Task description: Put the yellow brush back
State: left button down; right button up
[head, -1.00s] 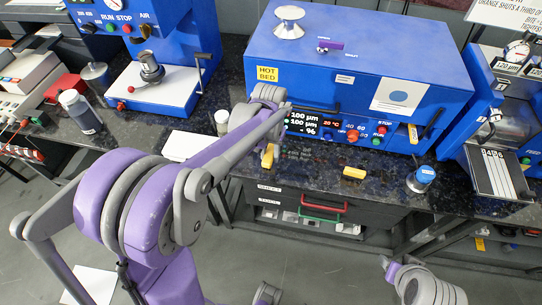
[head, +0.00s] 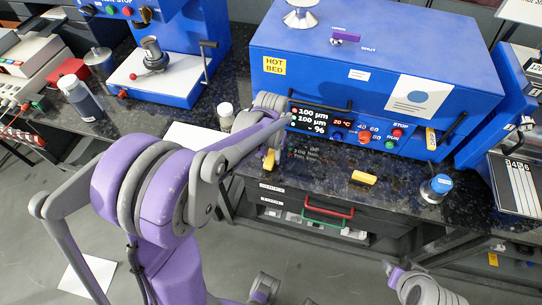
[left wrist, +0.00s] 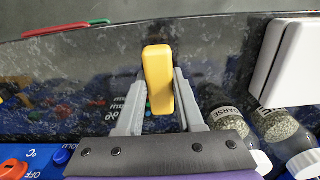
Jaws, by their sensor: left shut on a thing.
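A yellow block-shaped piece, which looks like the brush (left wrist: 158,80), stands between the fingers of my left gripper (left wrist: 155,105) in the left wrist view. The gripper is shut on it, with one grey finger on each side. In the head view its yellow end (head: 268,160) shows below my left wrist, over the counter in front of the blue hot bed machine (head: 375,60); my arm hides most of the gripper. A second yellow piece (head: 363,177) lies on the counter to the right.
The dark speckled counter (head: 325,180) has bare room between the two yellow pieces. A blue-capped jar (head: 435,188) stands farther right. Jars of grains (left wrist: 278,127) and a white slab (left wrist: 292,65) are on the right in the left wrist view. Drawers with red and green handles (head: 326,212) are below.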

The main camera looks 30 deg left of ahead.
aim_at(271, 156)
pick_arm(q)
jog(key=shift+f, duration=0.25)
jog(key=c, duration=0.5)
grip_release()
jog(key=shift+r, duration=0.1)
jog(key=shift+r, duration=0.1)
jog(key=shift+r, duration=0.3)
notch_tip(271, 156, up, 11)
jog(key=p, duration=0.1)
jog(key=s+d+f+m+t, duration=0.1)
jog(key=s+d, duration=0.1)
jog(key=s, duration=0.3)
jog(key=s+d+f+t, duration=0.1)
jog(key=s+d+t, duration=0.1)
jog(key=s, duration=0.3)
jog(key=s+d+f+m+t, duration=0.1)
jog(key=s+d+t, duration=0.1)
jog(key=s, duration=0.4)
jog(key=shift+s+d+f+m, duration=0.1)
jog(key=shift+d+f+m, duration=0.2)
jog(key=shift+d+f, duration=0.1)
